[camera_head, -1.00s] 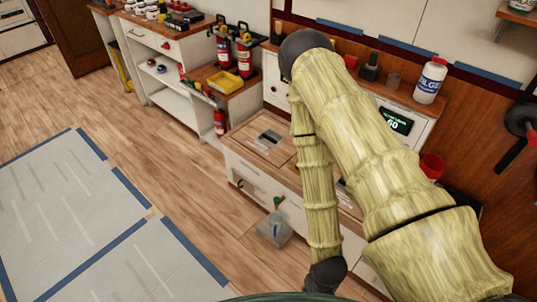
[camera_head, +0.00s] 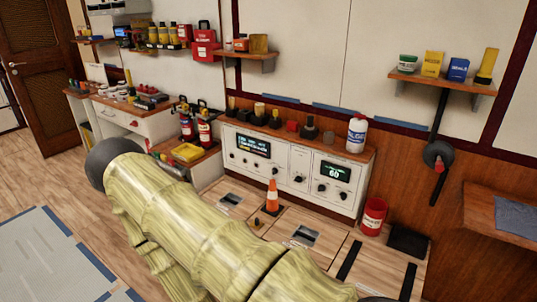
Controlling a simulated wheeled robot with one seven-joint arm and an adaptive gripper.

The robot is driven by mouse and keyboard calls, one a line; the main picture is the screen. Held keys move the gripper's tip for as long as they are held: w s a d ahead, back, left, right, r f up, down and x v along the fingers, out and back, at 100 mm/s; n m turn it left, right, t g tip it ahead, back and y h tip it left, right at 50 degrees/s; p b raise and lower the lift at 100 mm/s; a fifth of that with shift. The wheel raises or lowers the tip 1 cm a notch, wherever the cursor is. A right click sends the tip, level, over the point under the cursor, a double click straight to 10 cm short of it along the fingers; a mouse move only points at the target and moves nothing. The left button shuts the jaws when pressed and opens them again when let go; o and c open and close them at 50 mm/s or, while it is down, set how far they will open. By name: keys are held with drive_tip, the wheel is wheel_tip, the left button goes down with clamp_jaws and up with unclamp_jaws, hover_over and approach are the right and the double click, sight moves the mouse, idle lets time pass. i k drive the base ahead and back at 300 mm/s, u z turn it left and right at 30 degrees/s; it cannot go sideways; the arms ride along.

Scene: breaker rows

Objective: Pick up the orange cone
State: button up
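The orange cone (camera_head: 272,196) has a pale band and stands upright on a low wooden bench top (camera_head: 330,262), in front of the white control console (camera_head: 297,172). My own arm, in a yellow-green sleeve, crosses the lower left and middle of the view, on the near side of the cone. The arm does not hide the cone. My gripper is not in view.
A red bucket (camera_head: 373,217) and a black box (camera_head: 408,241) are right of the console. A white bottle (camera_head: 356,133) and several dark items stand on the console's top shelf. Fire extinguishers (camera_head: 204,133) stand left. Wooden floor is open at far left.

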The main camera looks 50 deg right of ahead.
sight(273, 207)
drive_tip(key=z, duration=0.1)
drive_tip(key=i, duration=1.5)
drive_tip(key=z, duration=1)
drive_tip(key=i, duration=1)
drive_tip(key=z, duration=1.5)
drive_tip(key=i, duration=0.45)
drive_tip(key=z, duration=0.35)
